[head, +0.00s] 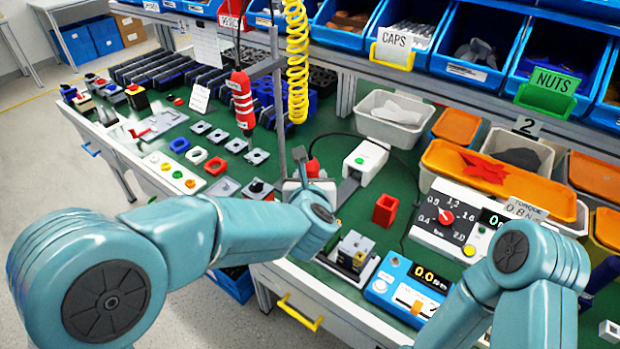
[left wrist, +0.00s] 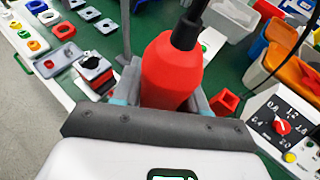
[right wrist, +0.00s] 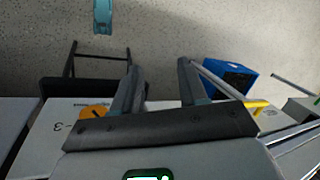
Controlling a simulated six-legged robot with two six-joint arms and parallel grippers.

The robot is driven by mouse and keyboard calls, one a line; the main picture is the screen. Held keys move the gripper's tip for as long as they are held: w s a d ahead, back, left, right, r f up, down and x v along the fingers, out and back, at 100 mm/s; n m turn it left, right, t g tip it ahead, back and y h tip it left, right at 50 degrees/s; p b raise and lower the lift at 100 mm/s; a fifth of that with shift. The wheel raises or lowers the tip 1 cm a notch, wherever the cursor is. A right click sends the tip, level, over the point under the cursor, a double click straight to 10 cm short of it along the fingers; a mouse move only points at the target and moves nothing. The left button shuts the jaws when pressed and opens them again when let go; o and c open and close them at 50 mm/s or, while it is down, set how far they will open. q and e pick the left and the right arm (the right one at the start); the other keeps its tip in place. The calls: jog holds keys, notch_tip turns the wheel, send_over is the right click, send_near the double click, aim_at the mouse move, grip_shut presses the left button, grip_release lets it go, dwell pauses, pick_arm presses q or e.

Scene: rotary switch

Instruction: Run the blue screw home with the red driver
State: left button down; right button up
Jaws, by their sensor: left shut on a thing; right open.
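My left gripper (left wrist: 165,95) is shut on the red driver (left wrist: 172,70), whose fat red body with a black top stands between the fingers in the left wrist view. In the head view the driver's red top (head: 313,168) shows just above my left wrist, which hides the rest. Its lower end is hidden. A small fixture (head: 352,251) with dark and yellow parts stands in front of and to the right of the left wrist. I cannot make out the blue screw. My right gripper (right wrist: 160,85) is open and empty, over the floor and away from the driver.
A torque box (head: 462,222) with a red knob stands right of the fixture. A blue display box (head: 408,288) is at the bench's front edge, and a red square holder (head: 385,210) lies behind. Another red tool (head: 242,102) hangs beside a yellow coil (head: 297,60).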

pick_arm(q)
jog(key=shift+f+b, duration=0.5)
jog(key=shift+b, duration=0.95)
dwell(3.2)
